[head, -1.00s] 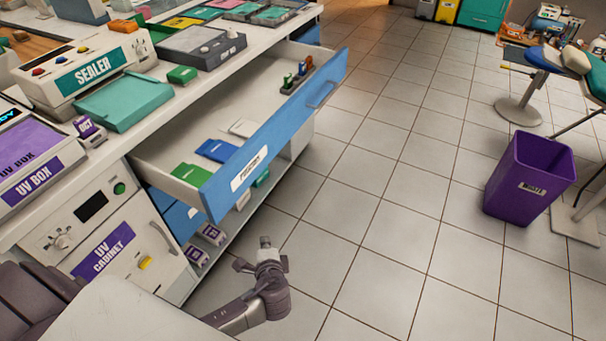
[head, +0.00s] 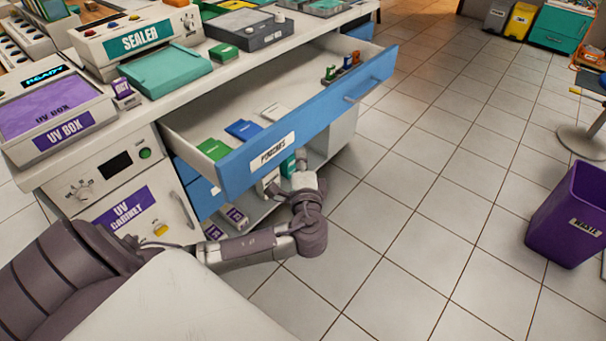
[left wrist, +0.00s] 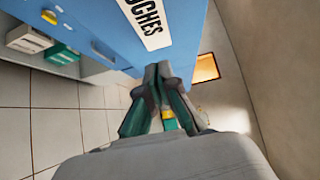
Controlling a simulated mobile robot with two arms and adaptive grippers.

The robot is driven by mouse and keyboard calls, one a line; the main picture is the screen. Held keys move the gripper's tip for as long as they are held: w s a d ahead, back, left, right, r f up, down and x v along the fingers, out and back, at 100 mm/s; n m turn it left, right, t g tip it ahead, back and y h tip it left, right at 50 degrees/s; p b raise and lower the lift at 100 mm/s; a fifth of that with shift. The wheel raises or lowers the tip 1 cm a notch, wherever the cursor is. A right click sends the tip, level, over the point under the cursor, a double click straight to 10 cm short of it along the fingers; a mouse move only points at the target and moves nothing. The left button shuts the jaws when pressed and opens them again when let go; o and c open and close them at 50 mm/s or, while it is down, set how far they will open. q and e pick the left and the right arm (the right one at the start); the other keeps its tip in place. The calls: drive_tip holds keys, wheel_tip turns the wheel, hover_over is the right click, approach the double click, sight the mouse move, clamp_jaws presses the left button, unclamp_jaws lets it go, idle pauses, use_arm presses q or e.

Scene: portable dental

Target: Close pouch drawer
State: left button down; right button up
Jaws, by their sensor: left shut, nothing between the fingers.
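The pouch drawer (head: 310,115) stands pulled out from the counter, with a blue front, a white "POUCHES" label (head: 271,151) and a grey handle (head: 362,90). Green, blue and white flat packs lie inside it, with a small rack of coloured items at the far end. My left gripper (head: 303,168) is shut and empty, just in front of the drawer front near the label's right end. In the left wrist view its closed fingers (left wrist: 164,72) point at the blue front beside the label (left wrist: 146,20). I cannot tell whether they touch it. My right gripper is not in view.
The counter (head: 215,88) holds the sealer (head: 135,40) and the UV box (head: 58,115). Below are the UV cabinet (head: 125,190) and an open shelf with small boxes. A purple waste bin (head: 570,215) stands at right. The tiled floor between is clear.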

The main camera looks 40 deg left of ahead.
sight(284, 144)
use_arm(q)
drive_tip(key=shift+a, duration=1.85)
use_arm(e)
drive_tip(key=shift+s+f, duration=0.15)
use_arm(q)
drive_tip(key=shift+a, duration=0.55)
drive_tip(key=a, duration=0.8)
drive_tip(key=w+a+b, duration=0.1)
drive_tip(key=a, duration=0.2)
drive_tip(key=shift+a+f, duration=0.1)
drive_tip(key=shift+a, duration=0.3)
drive_tip(key=a+b, duration=0.1)
drive_tip(key=a, duration=0.6)
drive_tip(key=w+a+b, duration=0.1)
drive_tip(key=a, duration=0.3)
drive_tip(key=shift+b, duration=0.3)
drive_tip(key=shift+a, duration=0.2)
drive_tip(key=shift+a+r, duration=0.2)
drive_tip(key=shift+r, duration=0.1)
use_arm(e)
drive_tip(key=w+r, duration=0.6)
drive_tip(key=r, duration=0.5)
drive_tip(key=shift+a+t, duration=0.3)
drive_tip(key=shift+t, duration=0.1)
